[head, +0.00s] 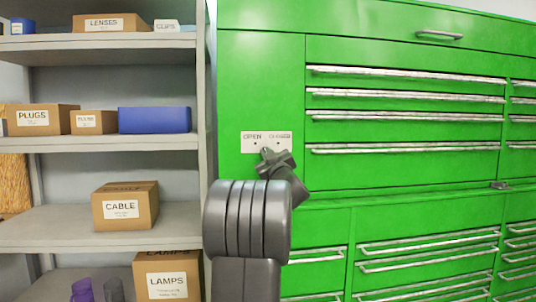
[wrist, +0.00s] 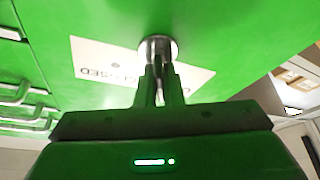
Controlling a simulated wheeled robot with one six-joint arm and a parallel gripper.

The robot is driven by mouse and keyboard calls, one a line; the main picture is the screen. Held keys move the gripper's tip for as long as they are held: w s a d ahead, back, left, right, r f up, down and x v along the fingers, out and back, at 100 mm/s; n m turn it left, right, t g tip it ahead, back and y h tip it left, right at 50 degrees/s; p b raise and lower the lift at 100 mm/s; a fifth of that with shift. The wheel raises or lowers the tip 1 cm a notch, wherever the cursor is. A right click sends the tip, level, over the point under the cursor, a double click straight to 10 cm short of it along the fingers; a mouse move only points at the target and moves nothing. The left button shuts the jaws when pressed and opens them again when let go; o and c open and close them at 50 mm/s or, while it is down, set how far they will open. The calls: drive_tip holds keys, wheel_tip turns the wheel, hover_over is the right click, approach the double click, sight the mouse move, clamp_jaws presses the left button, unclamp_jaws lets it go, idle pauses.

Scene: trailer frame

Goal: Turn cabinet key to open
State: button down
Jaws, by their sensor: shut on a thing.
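The green cabinet (head: 400,60) carries a white label (head: 283,136) reading OPEN at left and, partly legible, CLOSED at right. In the wrist view the label (wrist: 100,62) appears upside down behind a round metal lock (wrist: 158,43). My gripper (wrist: 160,72) is at the lock, its two narrow fingers shut on the key (wrist: 157,62). Little of the key shows between the fingers, and I cannot tell which way it is turned. In the head view my gripper (head: 268,152) reaches the label's lower edge, and my arm hides the area below.
Drawers with silver handles (head: 405,95) fill the cabinet front to the right and below. A grey shelf (head: 110,43) at left holds cardboard boxes, including CABLE (head: 122,209) and LAMPS (head: 167,285), and a blue box (head: 154,120). The cabinet face around the label is flat and clear.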

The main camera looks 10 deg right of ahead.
drive_tip(key=shift+a+n+g+y+p, duration=0.1)
drive_tip(key=shift+n+g+y+p, duration=0.35)
drive_tip(key=shift+n, duration=0.7)
drive_tip(key=shift+n+g+y+p, duration=0.2)
drive_tip(key=shift+n+y, duration=0.35)
drive_tip(key=shift+n, duration=0.6)
drive_tip(key=shift+f+n, duration=0.1)
drive_tip(key=shift+n, duration=0.2)
drive_tip(key=c, duration=1.6)
unclamp_jaws()
drive_tip(key=shift+o, duration=0.2)
drive_tip(key=b+v, duration=0.2)
drive_tip(key=v, duration=1.2)
drive_tip(key=shift+w, duration=0.2)
